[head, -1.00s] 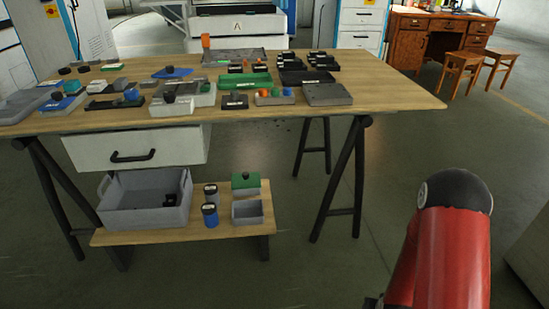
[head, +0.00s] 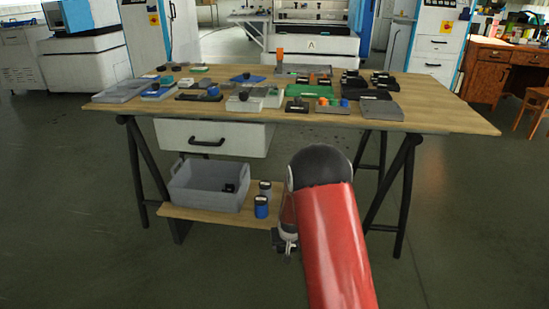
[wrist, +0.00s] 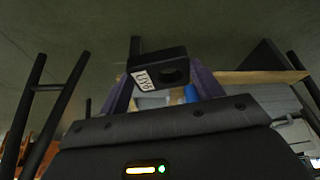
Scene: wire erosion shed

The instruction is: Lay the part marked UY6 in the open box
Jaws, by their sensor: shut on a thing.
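The part marked UY6 (wrist: 158,64) is a black block with a round hole and a white label, in the wrist view. My gripper (wrist: 165,82) is shut on it, with purple fingers at both sides. In the head view my gripper (head: 285,242) shows small beside my red arm, in front of the low shelf; the part cannot be made out there. The small open grey box seen earlier on the shelf's right side is now hidden behind my arm, as is the green-lidded box.
Floor in front is clear.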

